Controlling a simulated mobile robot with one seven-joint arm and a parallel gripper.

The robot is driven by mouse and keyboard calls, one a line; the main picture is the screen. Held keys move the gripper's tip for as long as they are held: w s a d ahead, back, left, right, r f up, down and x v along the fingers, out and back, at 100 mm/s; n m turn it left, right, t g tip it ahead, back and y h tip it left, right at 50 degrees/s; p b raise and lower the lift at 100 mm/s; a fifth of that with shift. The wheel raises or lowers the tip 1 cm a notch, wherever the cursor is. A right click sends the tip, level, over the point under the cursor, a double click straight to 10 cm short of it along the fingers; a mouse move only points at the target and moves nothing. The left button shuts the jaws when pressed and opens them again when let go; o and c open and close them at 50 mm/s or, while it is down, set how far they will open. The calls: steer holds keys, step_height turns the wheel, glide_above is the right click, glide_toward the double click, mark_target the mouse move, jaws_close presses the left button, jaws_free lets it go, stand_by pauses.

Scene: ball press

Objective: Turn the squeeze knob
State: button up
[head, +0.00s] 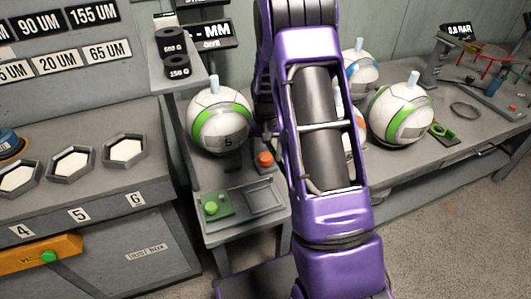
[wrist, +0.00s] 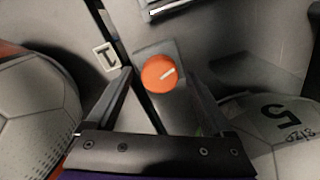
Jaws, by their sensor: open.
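A red-orange knob, apparently the same one, shows in the head view (head: 265,159) beside the ball marked 5. My gripper (wrist: 160,78) is open, its two dark fingers on the left and right of the knob in the wrist view. I cannot tell whether they touch it or how far above it they are. In the head view my purple arm hides the gripper.
The white ball marked 5 (head: 219,121) with a green band stands left of the knob. Another green-banded ball (head: 399,113) stands right of my arm. A green button (head: 211,208) is on the low stand in front. Black weights (head: 176,67) rest on a shelf.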

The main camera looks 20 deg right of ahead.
mark_target(265, 155)
step_height(265, 155, up, 17)
steer(key=p, duration=0.2)
steer(key=shift+r, duration=0.2)
steer(key=shift+r, duration=0.1)
stand_by(0.4)
